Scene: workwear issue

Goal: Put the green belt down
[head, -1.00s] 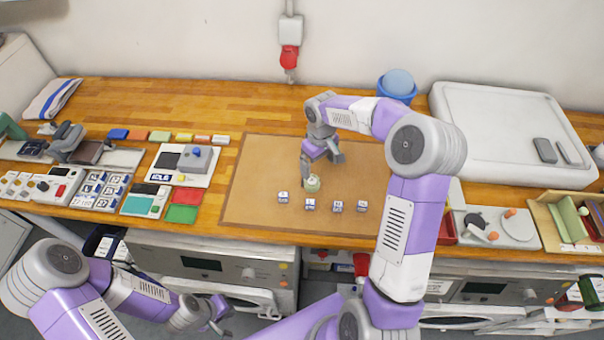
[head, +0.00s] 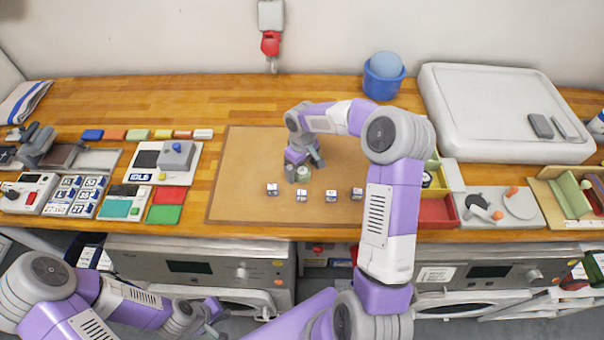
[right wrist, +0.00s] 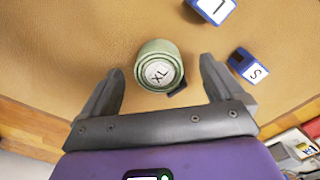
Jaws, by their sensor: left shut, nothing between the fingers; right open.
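The green belt (head: 303,173) is a tight roll on the tan mat (head: 236,170), behind the row of size blocks. In the right wrist view the belt (right wrist: 148,52) shows a round white XL label on its face. My right gripper (head: 304,168) is open over the mat, its fingers on either side of the belt. In the right wrist view a gap shows between the belt and each finger of the gripper (right wrist: 160,85). My left gripper (head: 218,322) is shut and empty, low in front of the counter.
Several blue-and-white size blocks (head: 302,196) stand in a row in front of the belt. A scale-like device (head: 165,163) and colored swatches lie left of the mat. A red and yellow bin (head: 436,212) is at the right. The mat's left part is clear.

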